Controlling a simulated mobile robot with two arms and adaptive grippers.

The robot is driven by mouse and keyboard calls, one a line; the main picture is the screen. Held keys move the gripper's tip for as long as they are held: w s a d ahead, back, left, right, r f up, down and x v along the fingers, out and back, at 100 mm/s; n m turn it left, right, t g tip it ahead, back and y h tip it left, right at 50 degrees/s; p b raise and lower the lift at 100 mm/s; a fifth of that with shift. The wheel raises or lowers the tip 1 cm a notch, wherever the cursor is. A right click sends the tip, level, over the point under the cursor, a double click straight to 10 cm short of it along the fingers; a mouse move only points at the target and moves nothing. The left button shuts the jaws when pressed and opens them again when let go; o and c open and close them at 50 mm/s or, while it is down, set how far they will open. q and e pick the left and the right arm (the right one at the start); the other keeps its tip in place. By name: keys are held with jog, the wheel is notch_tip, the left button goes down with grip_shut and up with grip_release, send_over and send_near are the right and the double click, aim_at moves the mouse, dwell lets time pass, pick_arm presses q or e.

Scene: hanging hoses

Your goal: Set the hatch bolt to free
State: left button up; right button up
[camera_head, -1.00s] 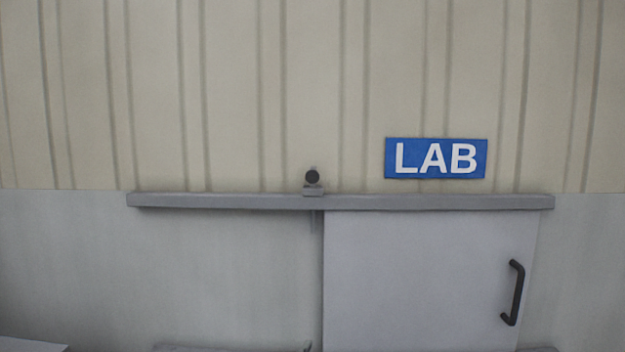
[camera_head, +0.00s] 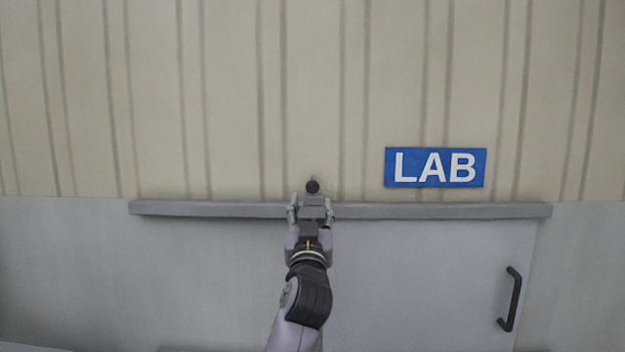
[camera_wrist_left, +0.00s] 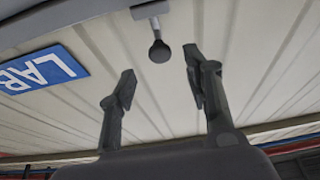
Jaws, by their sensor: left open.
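The hatch bolt shows a round black knob (camera_head: 312,186) just above the grey rail over the sliding hatch (camera_head: 430,275). In the left wrist view the knob (camera_wrist_left: 159,51) hangs on a short stem from a grey block, ahead of the fingertips and between their lines. My left gripper (camera_head: 311,208) is open, with its fingers apart just below the knob in the head view. In the left wrist view the open fingers (camera_wrist_left: 160,64) hold nothing, and I see no contact with the knob. My gripper and arm hide the bolt's base. My right gripper is not in view.
A grey rail (camera_head: 210,209) runs across the wall. A blue LAB sign (camera_head: 435,167) is on the ribbed wall to the right of the knob. A black handle (camera_head: 510,299) is on the hatch's right side. The wall left of the knob is clear.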

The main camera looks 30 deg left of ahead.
aim_at(312, 189)
pick_arm(q)
jog(key=p+x, duration=0.2)
jog(key=x, duration=0.5)
jog(key=shift+w+a+r, duration=0.1)
jog(key=shift+w+a, duration=0.1)
jog(key=shift+w, duration=0.05)
jog(key=shift+c, duration=0.2)
grip_shut()
dwell(0.4)
